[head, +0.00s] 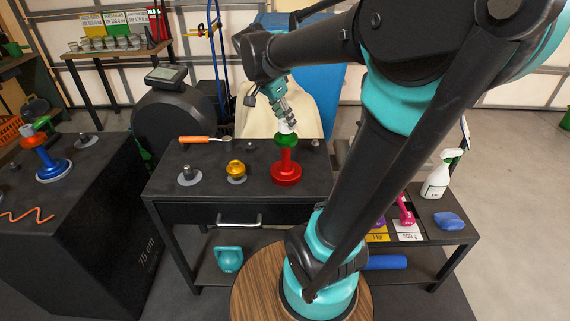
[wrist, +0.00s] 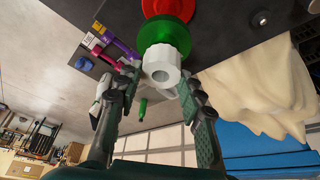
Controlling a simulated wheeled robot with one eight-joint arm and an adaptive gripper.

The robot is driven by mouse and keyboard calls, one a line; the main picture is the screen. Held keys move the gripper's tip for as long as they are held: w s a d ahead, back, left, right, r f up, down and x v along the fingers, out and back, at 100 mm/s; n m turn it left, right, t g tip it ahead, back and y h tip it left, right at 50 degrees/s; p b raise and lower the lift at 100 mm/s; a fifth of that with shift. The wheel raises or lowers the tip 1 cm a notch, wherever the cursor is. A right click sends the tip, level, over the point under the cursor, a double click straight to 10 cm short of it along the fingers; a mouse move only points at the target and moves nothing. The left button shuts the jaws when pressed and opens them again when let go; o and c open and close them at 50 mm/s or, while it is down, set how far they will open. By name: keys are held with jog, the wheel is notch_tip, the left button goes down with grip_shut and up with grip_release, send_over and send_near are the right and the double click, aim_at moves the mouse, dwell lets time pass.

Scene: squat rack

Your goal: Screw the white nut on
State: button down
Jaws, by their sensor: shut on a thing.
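The white nut (wrist: 160,62) is between the two fingers of my gripper (wrist: 160,76), which is shut on it. In the head view my gripper (head: 286,119) points down over the dark table, and the nut is small and partly hidden there. Just below the nut is a green disc (head: 286,140), on top of a red post with a round red base (head: 286,174). In the wrist view the green disc (wrist: 166,38) lies directly behind the nut, with the red part (wrist: 168,8) beyond it. I cannot tell whether nut and disc touch or whether any thread is engaged.
The table (head: 200,202) also holds a yellow knob (head: 236,168), an orange-handled tool (head: 197,139) and a metal stud (head: 188,175). A lower shelf at right carries a spray bottle (head: 437,178) and a blue cloth (head: 449,221). A black box (head: 95,205) stands left.

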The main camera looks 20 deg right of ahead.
jog(key=shift+f, duration=0.3)
jog(key=shift+c, duration=2.4)
grip_release()
jog(key=shift+o, duration=0.2)
jog(key=o, duration=0.4)
jog(key=shift+o, duration=0.2)
